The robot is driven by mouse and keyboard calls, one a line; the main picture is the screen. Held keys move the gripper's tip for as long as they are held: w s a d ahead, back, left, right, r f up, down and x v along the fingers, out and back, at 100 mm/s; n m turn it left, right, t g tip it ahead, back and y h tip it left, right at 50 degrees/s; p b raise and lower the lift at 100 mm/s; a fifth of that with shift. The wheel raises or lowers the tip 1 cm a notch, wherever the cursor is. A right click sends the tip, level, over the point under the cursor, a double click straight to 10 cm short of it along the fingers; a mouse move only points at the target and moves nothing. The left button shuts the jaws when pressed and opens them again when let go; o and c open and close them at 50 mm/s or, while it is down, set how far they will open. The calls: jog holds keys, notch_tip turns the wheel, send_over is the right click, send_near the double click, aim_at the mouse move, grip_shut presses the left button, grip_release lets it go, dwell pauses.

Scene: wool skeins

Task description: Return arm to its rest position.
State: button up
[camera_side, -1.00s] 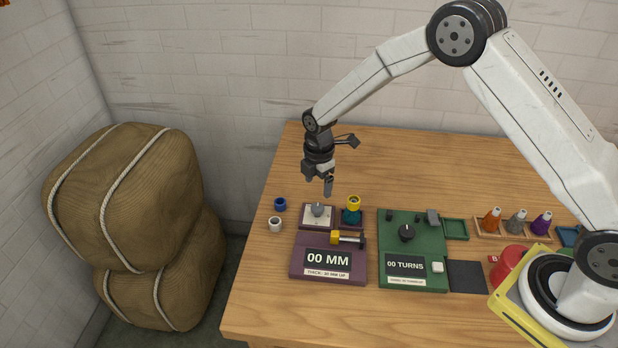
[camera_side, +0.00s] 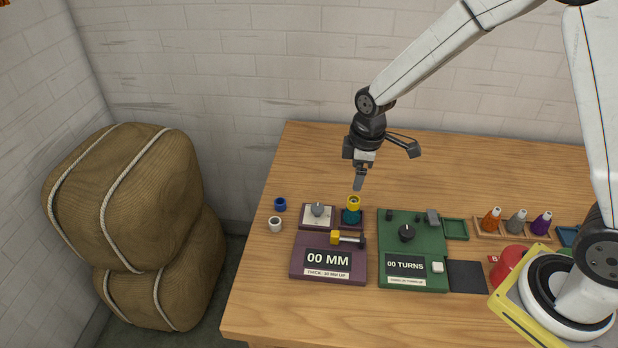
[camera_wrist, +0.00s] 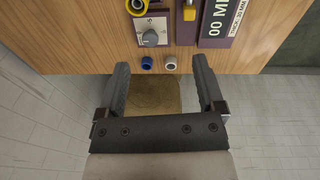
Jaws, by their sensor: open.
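My gripper (camera_side: 359,180) hangs in the air above the back of the wooden table, near the yellow-topped teal piece. In the wrist view my gripper (camera_wrist: 161,88) has its two fingers wide apart with nothing between them, so it is open and empty. My arm reaches in from the right, from its base at the table's right side. No rest position is marked in the frames.
On the table (camera_side: 250,305) stand a purple gauge reading "00 MM" (camera_side: 328,258), a green device reading "00 TURNS" (camera_side: 405,264), a knob plate (camera_side: 318,223), a yellow-and-teal piece (camera_side: 352,212), blue (camera_side: 280,204) and white (camera_side: 275,224) rings, and coloured cones (camera_side: 517,222). Bales (camera_side: 130,195) stand left.

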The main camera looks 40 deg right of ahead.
jog(key=s+d+r+m, duration=0.1)
jog(key=s+m, duration=0.3)
jog(key=s, duration=0.3)
jog(key=s+d+r+m+t, duration=0.1)
jog(key=s+r+m, duration=0.1)
jog(key=s+m, duration=0.3)
jog(key=shift+s+d+r+m, duration=0.25)
jog(key=shift+s+r+m, duration=0.05)
jog(key=shift+s, duration=0.65)
